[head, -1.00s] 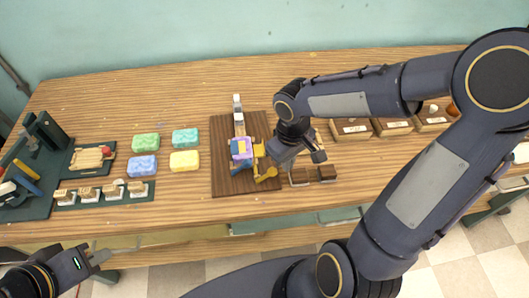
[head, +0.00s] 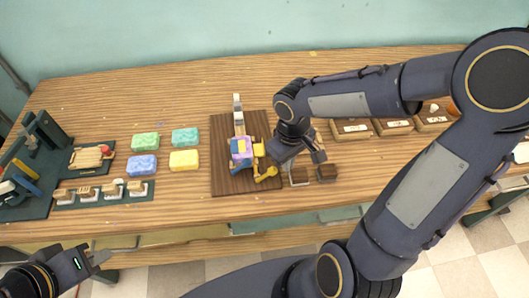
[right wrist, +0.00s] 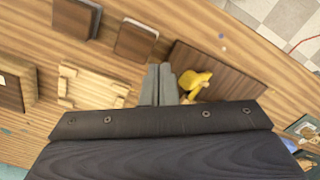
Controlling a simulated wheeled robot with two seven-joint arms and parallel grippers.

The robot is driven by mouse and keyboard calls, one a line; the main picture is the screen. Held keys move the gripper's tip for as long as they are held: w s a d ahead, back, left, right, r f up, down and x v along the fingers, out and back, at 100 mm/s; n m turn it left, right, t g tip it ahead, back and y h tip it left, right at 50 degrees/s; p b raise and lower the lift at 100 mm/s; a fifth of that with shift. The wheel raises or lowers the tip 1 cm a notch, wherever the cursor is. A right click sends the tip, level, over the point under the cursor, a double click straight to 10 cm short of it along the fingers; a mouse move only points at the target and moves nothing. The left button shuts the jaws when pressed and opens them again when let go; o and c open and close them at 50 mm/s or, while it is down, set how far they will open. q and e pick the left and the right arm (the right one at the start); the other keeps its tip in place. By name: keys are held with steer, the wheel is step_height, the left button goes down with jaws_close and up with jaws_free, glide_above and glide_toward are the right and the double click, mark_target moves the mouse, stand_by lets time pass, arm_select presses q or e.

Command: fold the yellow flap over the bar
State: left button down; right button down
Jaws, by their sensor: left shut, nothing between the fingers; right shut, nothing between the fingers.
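The bar (head: 240,146), with purple and blue parts, lies on a dark brown board (head: 223,183) in the middle of the table. Yellow parts show at its right side, and the yellow flap (head: 266,174) sticks out to the lower right over the board. The flap also shows in the right wrist view (right wrist: 194,82), close beside the fingertips; I cannot tell whether they touch. My right gripper (head: 273,157) is shut and empty just right of the bar; it also shows in the right wrist view (right wrist: 160,84). My left gripper (head: 104,257) is shut and empty off the table's front left edge.
Several coloured soaps (head: 184,160) lie left of the board. A dark rack with small brushes (head: 105,193) is at the front left. Two small brown blocks (head: 326,172) stand right of the board, and labelled wooden boxes (head: 351,129) stand further right. The back of the table is clear.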

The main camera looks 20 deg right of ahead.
steer(key=shift+f+b, duration=1.25)
steer(key=shift+f, duration=0.3)
steer(key=shift+w+a, duration=0.1)
steer(key=shift+a, duration=0.35)
steer(key=shift+r, duration=0.1)
